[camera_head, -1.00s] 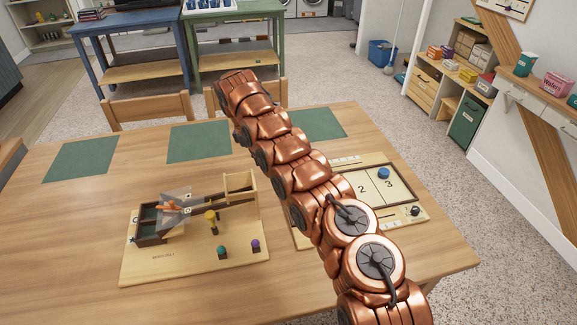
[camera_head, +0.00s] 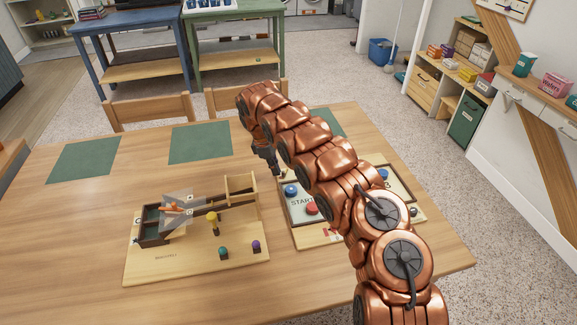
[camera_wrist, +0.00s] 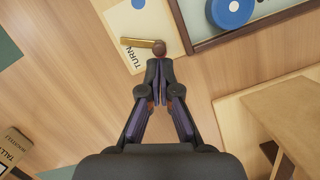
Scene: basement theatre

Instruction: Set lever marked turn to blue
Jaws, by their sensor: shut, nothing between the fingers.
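In the wrist view, a short brass lever (camera_wrist: 138,42) with a round brown knob (camera_wrist: 159,48) lies on a pale wooden panel (camera_wrist: 115,22). The word TURN (camera_wrist: 133,62) is printed beside it. A blue dot (camera_wrist: 138,3) is on the panel at the top edge of the picture, off to the side of the lever. My gripper (camera_wrist: 160,68) is shut and empty, its tips just below the knob; I cannot tell whether they touch. In the head view my gripper (camera_head: 273,167) hangs at the board's (camera_head: 308,237) far-left corner, and the lever cannot be made out.
The game board holds a blue disc (camera_wrist: 231,10) within a raised dark rim and a red disc (camera_head: 312,208). A wooden bagatelle toy (camera_head: 180,262) stands to the left. Green mats (camera_head: 200,142) lie along the far side.

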